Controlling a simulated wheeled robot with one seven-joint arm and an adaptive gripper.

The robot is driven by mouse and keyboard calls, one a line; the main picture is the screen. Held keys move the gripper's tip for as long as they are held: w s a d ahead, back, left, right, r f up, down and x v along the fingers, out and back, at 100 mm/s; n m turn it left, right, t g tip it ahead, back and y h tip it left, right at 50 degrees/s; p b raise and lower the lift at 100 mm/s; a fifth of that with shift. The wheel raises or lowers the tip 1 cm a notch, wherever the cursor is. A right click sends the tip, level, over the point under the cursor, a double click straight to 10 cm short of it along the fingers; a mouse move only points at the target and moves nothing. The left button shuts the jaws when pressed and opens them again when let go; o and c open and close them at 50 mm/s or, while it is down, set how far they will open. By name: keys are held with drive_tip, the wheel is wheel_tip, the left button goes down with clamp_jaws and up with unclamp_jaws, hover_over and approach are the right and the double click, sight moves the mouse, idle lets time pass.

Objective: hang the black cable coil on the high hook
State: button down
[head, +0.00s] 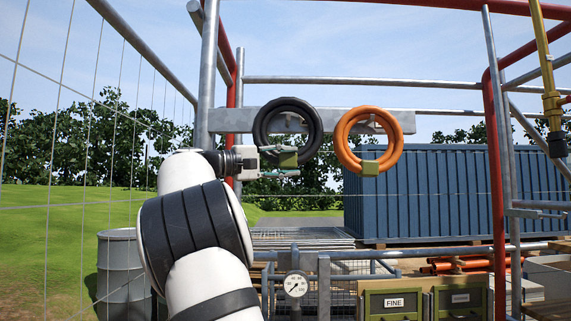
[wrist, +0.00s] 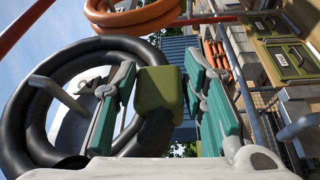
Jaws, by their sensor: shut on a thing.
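The black cable coil (head: 260,124) is upright in front of the grey rail (head: 233,120) in the head view. Its olive-green block (head: 289,160) is at the bottom of the ring. My gripper (head: 279,163) is shut on this block, with its teal fingers on either side. The wrist view shows the block (wrist: 160,88) between the fingers and the black ring (wrist: 22,125) to the left. A grey hook (wrist: 60,93) crosses the ring's side and opening there. I cannot tell whether the ring rests on it.
An orange coil (head: 343,145) with a green block hangs on the same rail, just right of the black one. A wire fence (head: 85,130) stands left, and red and grey posts (head: 495,150) right. Boxes (head: 395,302) and a gauge (head: 296,284) are below.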

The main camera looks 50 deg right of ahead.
drive_tip(key=shift+f, duration=0.15)
drive_tip(key=shift+f, duration=0.45)
drive_tip(key=shift+c, duration=2.2)
unclamp_jaws()
drive_tip(key=shift+f, duration=0.2)
drive_tip(key=shift+f+b, duration=0.4)
drive_tip(key=shift+f, duration=0.1)
